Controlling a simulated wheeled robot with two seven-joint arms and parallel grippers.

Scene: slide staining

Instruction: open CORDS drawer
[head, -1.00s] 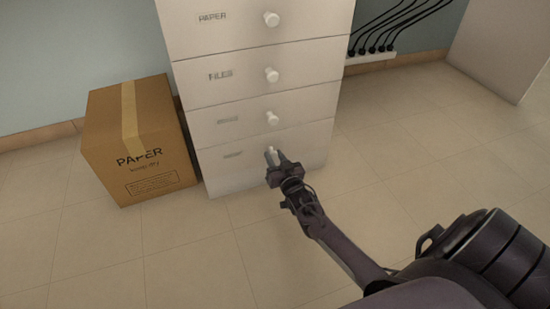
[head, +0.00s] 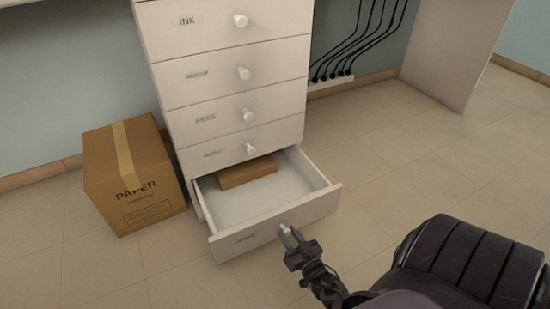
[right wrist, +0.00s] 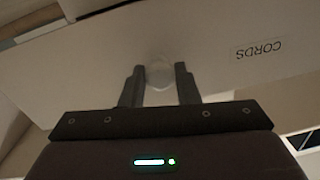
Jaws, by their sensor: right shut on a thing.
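The bottom drawer (head: 275,232) of the white cabinet is pulled well out. Its label reads CORDS (right wrist: 258,50) in the right wrist view, where it shows upside down. A brown flat box (head: 246,172) lies inside at the back of the drawer. My right gripper (head: 289,236) is at the drawer front, shut on its round white knob (right wrist: 159,73), with a finger on each side. My left gripper is not in view.
A cardboard box marked PAPER (head: 134,178) stands on the floor left of the cabinet. Closed drawers (head: 232,75) sit above.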

